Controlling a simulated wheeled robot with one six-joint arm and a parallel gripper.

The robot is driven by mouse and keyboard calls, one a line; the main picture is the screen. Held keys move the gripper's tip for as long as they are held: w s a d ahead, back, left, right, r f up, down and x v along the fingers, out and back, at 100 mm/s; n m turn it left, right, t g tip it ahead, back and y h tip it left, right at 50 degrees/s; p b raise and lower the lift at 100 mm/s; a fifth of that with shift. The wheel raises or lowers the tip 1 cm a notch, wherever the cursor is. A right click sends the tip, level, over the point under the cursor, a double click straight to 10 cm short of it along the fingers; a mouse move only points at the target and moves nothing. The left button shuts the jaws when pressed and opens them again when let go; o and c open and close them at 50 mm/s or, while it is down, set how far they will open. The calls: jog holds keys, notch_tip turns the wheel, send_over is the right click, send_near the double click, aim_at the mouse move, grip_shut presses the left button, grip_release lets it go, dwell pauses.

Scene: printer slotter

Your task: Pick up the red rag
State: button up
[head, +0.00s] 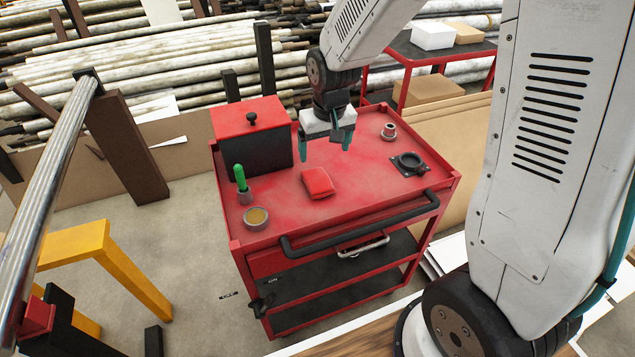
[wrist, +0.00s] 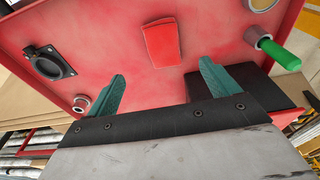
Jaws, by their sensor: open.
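The red rag (head: 317,183) is a small folded pad lying flat on the red cart top (head: 345,205), near its middle. In the wrist view the rag (wrist: 163,43) lies ahead of my fingertips, roughly centred between them. My gripper (head: 325,143) has teal fingers and hangs above the cart top, behind the rag in the head view. In the wrist view the gripper (wrist: 160,85) is open with a wide gap, empty, and apart from the rag. Nothing hides the rag.
A red-lidded black box (head: 250,135) stands behind left of the rag. A green-handled tool (head: 241,180) and round tin (head: 256,217) stand left. A black flanged part (head: 408,163) and small metal fitting (head: 388,132) sit right. The cart top around the rag is clear.

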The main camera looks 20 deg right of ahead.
send_near(318, 179)
jog(key=shift+w+a+f, duration=0.1)
jog(key=shift+w+f, duration=0.15)
jog(key=shift+f, duration=0.2)
jog(key=f, duration=0.7)
jog(key=shift+w+f, duration=0.3)
jog(key=c, duration=1.2)
jog(key=shift+o, duration=0.2)
jog(key=shift+r, duration=0.1)
